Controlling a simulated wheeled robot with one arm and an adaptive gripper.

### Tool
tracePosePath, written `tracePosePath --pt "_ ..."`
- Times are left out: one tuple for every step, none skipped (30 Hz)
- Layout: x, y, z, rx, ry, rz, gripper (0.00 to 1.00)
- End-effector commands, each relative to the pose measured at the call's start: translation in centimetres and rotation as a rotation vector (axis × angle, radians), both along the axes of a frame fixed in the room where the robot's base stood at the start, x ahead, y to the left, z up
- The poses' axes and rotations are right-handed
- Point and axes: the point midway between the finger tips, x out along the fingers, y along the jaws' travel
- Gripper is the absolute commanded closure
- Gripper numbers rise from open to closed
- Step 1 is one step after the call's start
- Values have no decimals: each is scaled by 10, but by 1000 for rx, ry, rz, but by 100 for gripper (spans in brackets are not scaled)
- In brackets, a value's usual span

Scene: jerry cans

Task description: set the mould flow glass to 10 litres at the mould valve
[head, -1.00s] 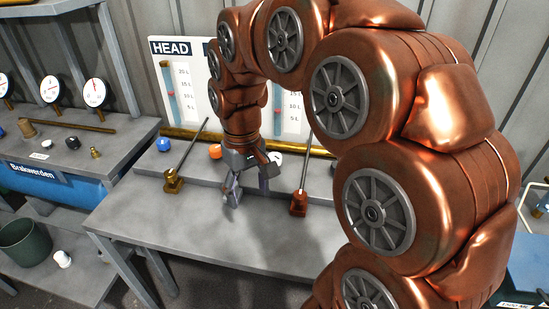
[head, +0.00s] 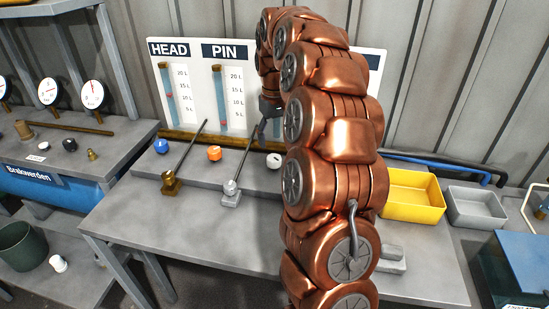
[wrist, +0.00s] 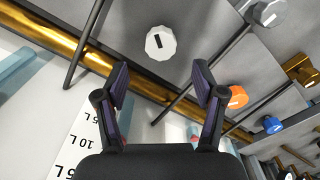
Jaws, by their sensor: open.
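The mould flow glass is mostly hidden behind my arm in the head view; only the right end of a third sign (head: 373,61) shows. The mould valve is hidden there too. In the wrist view a dark lever rod (wrist: 84,45) at the left is probably its lever. My gripper (head: 266,130) is open and empty, close to the upper end of the silver valve's (head: 231,194) lever under the PIN glass (head: 219,98). In the wrist view that lever crosses between the open fingers (wrist: 160,75); I cannot tell whether they touch it.
The HEAD glass (head: 168,95) and brass valve (head: 171,183) stand left. Blue (head: 162,146), orange (head: 214,153) and white (head: 273,161) knobs line the bench. A brass pipe (head: 185,135) runs behind. Yellow (head: 412,198) and grey (head: 475,208) trays stand right.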

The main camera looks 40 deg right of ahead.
Motion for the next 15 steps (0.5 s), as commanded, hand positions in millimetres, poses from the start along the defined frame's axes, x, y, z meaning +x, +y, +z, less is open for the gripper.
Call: tracePosePath --pt "-1 0 -3 1 3 0 31" --pt "-1 1 -5 2 4 0 31" --pt "-2 1 -9 3 6 0 31" --pt "-2 1 -12 3 7 0 31" --pt "-2 1 -15 3 6 0 31" --pt "-1 1 -20 1 3 0 31" --pt "-1 1 -23 1 2 0 31" --pt "-1 1 -28 2 4 0 31" --pt "-2 1 -34 3 7 0 31" --pt "-2 1 -38 3 8 0 31" --pt "-2 1 -42 3 6 0 31" --pt "-1 1 -46 1 3 0 31" --pt "-1 1 -50 1 3 0 31" --pt "-1 1 -53 2 4 0 31" --pt "-1 1 -58 2 4 1 31"
